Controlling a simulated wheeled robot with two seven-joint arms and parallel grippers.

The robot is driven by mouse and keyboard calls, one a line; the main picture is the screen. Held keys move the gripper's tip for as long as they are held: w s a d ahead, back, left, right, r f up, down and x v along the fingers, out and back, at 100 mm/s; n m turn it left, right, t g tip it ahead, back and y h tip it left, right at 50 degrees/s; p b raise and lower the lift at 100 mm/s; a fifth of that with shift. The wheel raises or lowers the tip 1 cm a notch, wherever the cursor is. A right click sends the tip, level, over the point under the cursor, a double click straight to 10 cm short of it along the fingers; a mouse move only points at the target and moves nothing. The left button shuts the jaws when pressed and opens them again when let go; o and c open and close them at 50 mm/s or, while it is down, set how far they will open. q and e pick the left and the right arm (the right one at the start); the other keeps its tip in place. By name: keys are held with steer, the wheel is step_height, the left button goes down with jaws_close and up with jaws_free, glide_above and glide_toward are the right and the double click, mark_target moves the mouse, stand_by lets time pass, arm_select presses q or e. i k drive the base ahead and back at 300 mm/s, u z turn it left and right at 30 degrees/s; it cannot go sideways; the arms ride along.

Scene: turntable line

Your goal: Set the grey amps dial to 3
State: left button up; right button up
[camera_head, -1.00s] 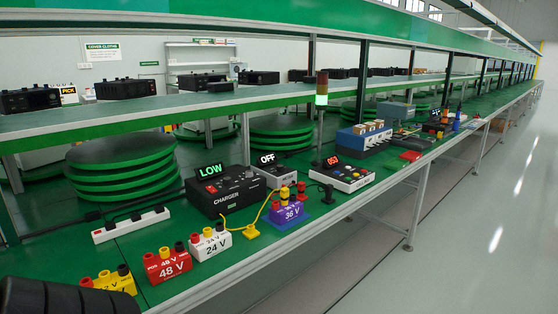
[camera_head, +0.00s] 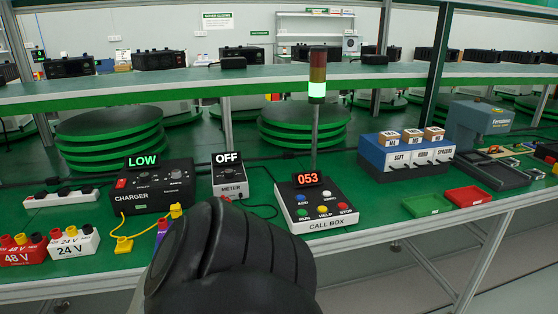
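The black charger (camera_head: 152,186) stands on the green bench at left, with a lit green LOW display (camera_head: 142,161) on top. A small greyish dial (camera_head: 176,174) sits at the right of its sloped face. Its lettering and pointer setting are too small to read. My black ribbed arm part fills the bottom centre and covers the bench just right of the charger's front. I cannot tell which arm it belongs to. No gripper fingers show.
The meter (camera_head: 229,180) reading OFF stands right of the charger, then the call box (camera_head: 316,207) showing 053. A 24 V block (camera_head: 74,242) and 48 V block (camera_head: 22,252) stand at the left front. A yellow lead (camera_head: 124,228) lies before the charger.

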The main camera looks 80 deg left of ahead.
mark_target(176, 173)
steer(key=i, duration=0.15)
steer(key=u, duration=1.55)
